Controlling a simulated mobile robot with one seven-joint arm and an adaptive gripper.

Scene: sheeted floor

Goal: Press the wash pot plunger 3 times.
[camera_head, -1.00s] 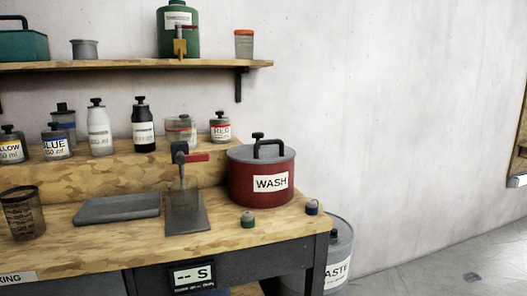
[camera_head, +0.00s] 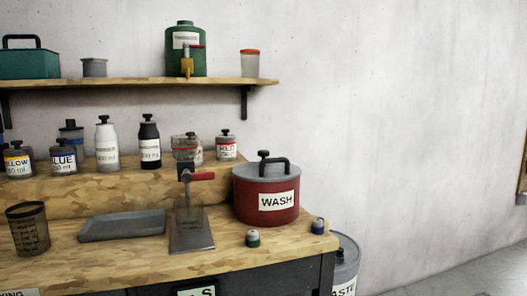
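The wash pot (camera_head: 254,207) is dark red with a grey lid and a white WASH label. It stands upright at the right end of the wooden workbench. Its plunger (camera_head: 263,155) is a black knob standing up from the lid's back left, beside a black arched handle (camera_head: 272,163). I cannot tell how far the plunger is raised. My gripper is not in view.
A stand with a red lever (camera_head: 200,176) is just left of the pot. A grey tray (camera_head: 122,226) and mesh cup (camera_head: 28,229) are farther left. Bottles line the raised step. A waste bin (camera_head: 345,262) stands right.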

